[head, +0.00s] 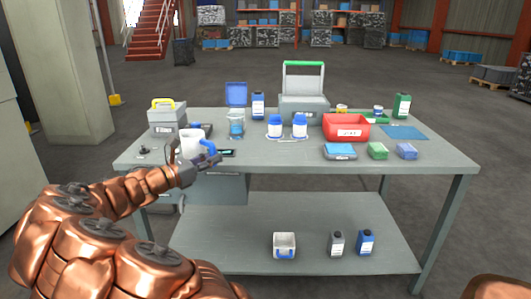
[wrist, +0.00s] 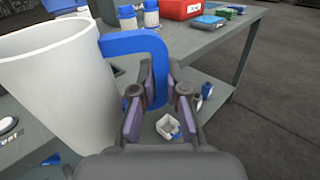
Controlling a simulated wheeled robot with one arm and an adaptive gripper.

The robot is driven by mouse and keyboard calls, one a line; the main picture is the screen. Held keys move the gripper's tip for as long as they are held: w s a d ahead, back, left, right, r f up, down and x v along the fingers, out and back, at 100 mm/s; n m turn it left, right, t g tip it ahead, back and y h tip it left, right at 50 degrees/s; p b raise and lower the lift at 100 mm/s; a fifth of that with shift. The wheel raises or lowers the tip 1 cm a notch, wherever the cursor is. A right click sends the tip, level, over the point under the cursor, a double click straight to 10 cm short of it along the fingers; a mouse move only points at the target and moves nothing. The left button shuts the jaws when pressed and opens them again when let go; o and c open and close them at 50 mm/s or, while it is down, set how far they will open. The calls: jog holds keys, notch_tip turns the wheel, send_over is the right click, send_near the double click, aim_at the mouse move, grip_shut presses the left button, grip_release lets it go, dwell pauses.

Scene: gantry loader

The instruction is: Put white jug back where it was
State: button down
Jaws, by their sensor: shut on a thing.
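The white jug (head: 191,146) has a blue handle (head: 208,147). It appears upright at the left front part of the grey table (head: 280,170). In the wrist view the jug (wrist: 58,88) fills the left side, with its handle (wrist: 160,62) reaching down between the fingers. My gripper (wrist: 147,108) is shut on the handle; in the head view my gripper (head: 206,160) is at the table's front left. I cannot tell whether the jug touches the tabletop.
A grey case with a yellow handle (head: 166,117) and a blue-tinted beaker (head: 237,128) stand behind the jug. Two blue-lidded white jars (head: 275,127) and a red bin (head: 346,128) stand further right. The lower shelf (head: 300,215) holds a white container (head: 284,245) and two bottles.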

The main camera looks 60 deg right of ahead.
jog(key=s+d+r+m+g+y, duration=0.25)
jog(key=s+d, duration=0.35)
jog(key=s, duration=0.3)
jog(key=shift+g+h, duration=0.25)
jog(key=shift+g, duration=0.2)
jog(key=s+d+b, duration=0.1)
jog(key=d, duration=0.4)
jog(key=s+d+b, duration=0.1)
jog(key=d, duration=0.4)
jog(key=s+d+f+b, duration=0.1)
jog(key=d, duration=0.4)
jog(key=shift+s, duration=0.2)
jog(key=shift+f+b, duration=1.15)
jog(key=shift+f, duration=0.7)
jog(key=shift+r, duration=0.1)
jog(key=c, duration=1.2)
grip_release()
